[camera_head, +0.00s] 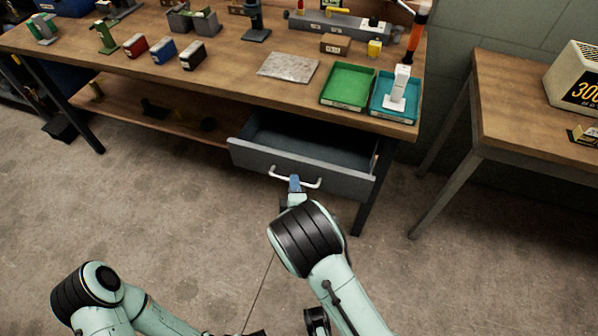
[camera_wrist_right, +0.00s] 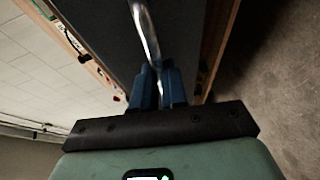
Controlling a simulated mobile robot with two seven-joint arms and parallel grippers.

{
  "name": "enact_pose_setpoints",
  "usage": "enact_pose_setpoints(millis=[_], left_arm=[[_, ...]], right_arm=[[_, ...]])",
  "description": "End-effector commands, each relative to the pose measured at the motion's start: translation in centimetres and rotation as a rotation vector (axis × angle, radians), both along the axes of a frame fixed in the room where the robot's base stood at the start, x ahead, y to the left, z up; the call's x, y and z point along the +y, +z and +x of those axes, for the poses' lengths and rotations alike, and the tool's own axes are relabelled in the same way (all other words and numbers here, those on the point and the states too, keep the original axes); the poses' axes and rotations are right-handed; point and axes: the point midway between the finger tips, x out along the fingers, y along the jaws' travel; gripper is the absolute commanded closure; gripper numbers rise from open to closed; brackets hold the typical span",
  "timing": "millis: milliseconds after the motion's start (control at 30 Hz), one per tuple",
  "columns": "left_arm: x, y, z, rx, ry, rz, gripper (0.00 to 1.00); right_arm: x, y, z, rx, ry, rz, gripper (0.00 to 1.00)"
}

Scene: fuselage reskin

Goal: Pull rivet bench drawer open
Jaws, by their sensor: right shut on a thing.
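The rivet bench (camera_head: 225,82) has a grey drawer (camera_head: 330,176) under its right end. The drawer stands partly open, and the visible part of its inside looks empty. A pale bar handle (camera_head: 309,185) crosses the drawer front. My right gripper (camera_head: 294,184) is at the middle of this handle, shut on it. In the right wrist view the blue fingers (camera_wrist_right: 158,92) close around the shiny handle bar (camera_wrist_right: 146,35). My left arm shows at the lower left of the head view, but its gripper cannot be made out.
On the bench top are a green tray (camera_head: 348,87), a teal tray (camera_head: 380,112) holding a white object, a grey sheet (camera_head: 288,67) and several small boxes. A second table (camera_head: 520,100) stands at the right. The concrete floor in front of the drawer is clear apart from my arms.

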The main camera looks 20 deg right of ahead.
Motion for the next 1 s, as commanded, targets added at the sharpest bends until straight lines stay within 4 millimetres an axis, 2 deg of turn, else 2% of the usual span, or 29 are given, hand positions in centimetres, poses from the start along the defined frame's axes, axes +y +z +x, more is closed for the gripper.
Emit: enact_pose_setpoints(millis=[33,200,400,600,933,1000], left_arm=[[0.0,0.3,0.0,0.002,-0.001,-0.001,0.32],[0.0,0.6,-0.2,0.008,-0.003,-0.002,0.32],[0.0,0.7,-0.3,0.012,-0.003,-0.002,0.32],[0.0,0.7,-0.3,0.014,-0.003,-0.002,0.32],[0.0,0.7,-0.3,0.013,-0.003,-0.002,0.32],[0.0,0.7,-0.3,0.013,-0.003,-0.002,0.32]], right_arm=[[0.9,0.2,-1.2,0.002,0.003,-0.003,1.00],[3.0,0.2,-4.5,0.000,0.002,-0.004,1.00],[4.6,0.1,-6.8,-0.002,-0.001,-0.003,1.00],[5.1,0.1,-7.7,-0.004,-0.002,-0.001,1.00],[5.2,0.1,-7.8,-0.004,-0.003,-0.001,1.00],[5.2,0.1,-7.8,-0.004,-0.003,-0.001,0.71]])
